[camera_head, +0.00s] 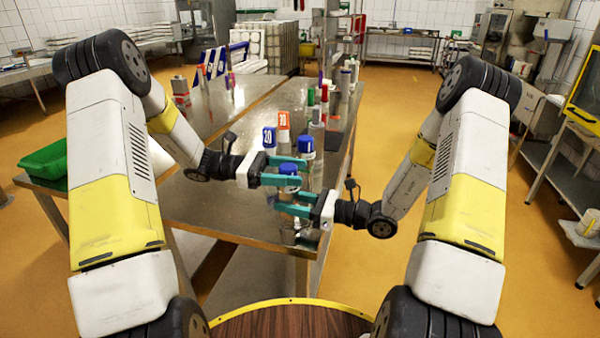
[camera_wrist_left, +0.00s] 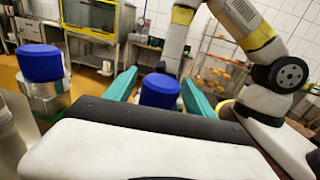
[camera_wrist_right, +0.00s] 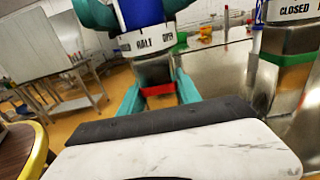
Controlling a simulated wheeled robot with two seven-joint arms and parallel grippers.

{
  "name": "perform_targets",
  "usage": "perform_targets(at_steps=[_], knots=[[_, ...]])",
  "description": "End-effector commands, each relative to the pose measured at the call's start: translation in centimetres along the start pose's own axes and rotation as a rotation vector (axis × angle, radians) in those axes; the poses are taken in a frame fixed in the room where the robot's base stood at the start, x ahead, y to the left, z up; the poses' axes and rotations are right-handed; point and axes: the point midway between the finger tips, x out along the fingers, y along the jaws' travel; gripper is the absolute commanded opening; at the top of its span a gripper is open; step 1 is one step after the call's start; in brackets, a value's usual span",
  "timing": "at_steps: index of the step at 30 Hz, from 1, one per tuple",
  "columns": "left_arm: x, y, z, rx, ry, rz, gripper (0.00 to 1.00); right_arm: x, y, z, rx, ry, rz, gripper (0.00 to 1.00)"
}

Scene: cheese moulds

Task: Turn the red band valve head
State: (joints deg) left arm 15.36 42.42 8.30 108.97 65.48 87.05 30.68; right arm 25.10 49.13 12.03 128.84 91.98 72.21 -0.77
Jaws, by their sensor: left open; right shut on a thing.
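The red band valve has a metal body (camera_wrist_right: 155,72) with a red band (camera_wrist_right: 158,90). Its white collar (camera_wrist_right: 147,40) reads "HALF" and "OPEN" in the right wrist view. Its blue head (camera_head: 288,169) also shows between fingers in the left wrist view (camera_wrist_left: 160,91). My left gripper (camera_head: 296,172) is open, with one finger on each side of the blue head; contact cannot be told. My right gripper (camera_head: 286,202) is shut on the valve body, below the head and around the band's height. The body is mostly hidden by the fingers in the head view.
A second blue-headed valve (camera_head: 306,145) stands close behind. A valve with a green band (camera_wrist_right: 287,57) and a collar reading "CLOSED" is at right in the right wrist view. Blue and orange capped items (camera_head: 269,138) stand on the metal table (camera_head: 215,205).

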Motion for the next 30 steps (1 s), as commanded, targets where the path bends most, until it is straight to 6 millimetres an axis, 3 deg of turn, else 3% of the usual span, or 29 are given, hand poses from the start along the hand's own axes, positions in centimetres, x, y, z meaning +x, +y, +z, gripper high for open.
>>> perform_targets(at_steps=[6,15,24,30], knots=[[1.8,0.0,0.0,0.001,0.0,-0.001,0.63,0.0,0.0,0.0,0.001,0.0,0.001,0.0],[1.9,0.0,0.0,0.001,0.001,0.0,0.61,0.0,0.0,0.0,0.001,0.0,0.001,0.0],[1.9,0.0,0.0,0.001,0.001,0.001,0.02,0.0,0.0,0.0,0.001,0.0,0.001,0.0],[1.9,0.0,0.0,0.0,0.0,0.014,0.01,0.0,0.0,0.0,0.0,0.0,0.001,0.0]])
